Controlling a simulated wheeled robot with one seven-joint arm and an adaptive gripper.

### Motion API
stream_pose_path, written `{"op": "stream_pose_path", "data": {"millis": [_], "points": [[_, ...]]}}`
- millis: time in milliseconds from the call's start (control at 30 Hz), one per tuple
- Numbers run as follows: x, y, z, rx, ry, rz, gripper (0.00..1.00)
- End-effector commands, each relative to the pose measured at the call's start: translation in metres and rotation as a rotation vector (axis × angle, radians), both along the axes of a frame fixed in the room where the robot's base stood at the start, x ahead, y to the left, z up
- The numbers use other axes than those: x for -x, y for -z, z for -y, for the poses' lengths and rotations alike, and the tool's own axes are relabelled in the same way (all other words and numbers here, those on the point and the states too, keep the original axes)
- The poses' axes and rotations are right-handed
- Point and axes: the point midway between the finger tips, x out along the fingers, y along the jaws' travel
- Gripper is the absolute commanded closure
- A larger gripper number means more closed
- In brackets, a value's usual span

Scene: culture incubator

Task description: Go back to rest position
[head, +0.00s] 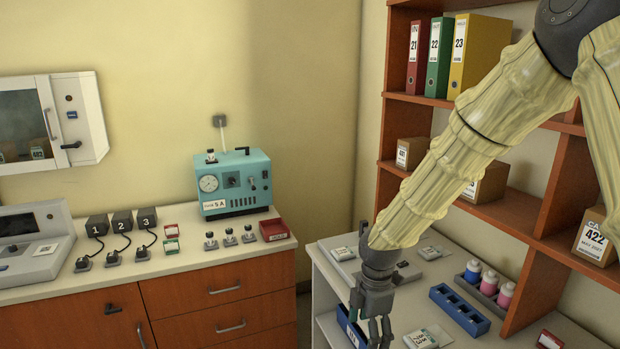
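My arm, in a pale yellow ribbed sleeve, reaches down from the upper right. My gripper (372,331) points downward at the bottom of the picture, in front of the white side bench (325,268). Its fingertips are at the lower edge of the view, so I cannot tell whether it is open or shut. No held object is clearly visible.
The side bench bears a blue rack (459,309), a bottle tray with several bottles (489,284) and small boxes. A shelf with binders (480,52) stands on the right. A teal device (233,184) and an incubator (52,120) are left. Open space lies between counter and bench.

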Motion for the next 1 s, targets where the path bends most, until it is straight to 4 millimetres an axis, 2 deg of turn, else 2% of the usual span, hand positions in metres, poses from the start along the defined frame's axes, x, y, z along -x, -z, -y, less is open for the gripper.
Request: {"op": "stream_pose_path", "data": {"millis": [267, 367, 467, 700, 1000], "points": [[0.024, 0.057, 0.001, -0.039, 0.182, -0.027, 0.20], [0.037, 0.084, 0.001, -0.054, 0.277, -0.040, 0.20], [0.057, 0.118, 0.003, -0.070, 0.404, -0.060, 0.20], [0.123, 0.205, 0.014, -0.089, 0.797, -0.103, 0.20], [0.219, 0.285, 0.040, -0.058, 1.289, -0.120, 0.20]]}}
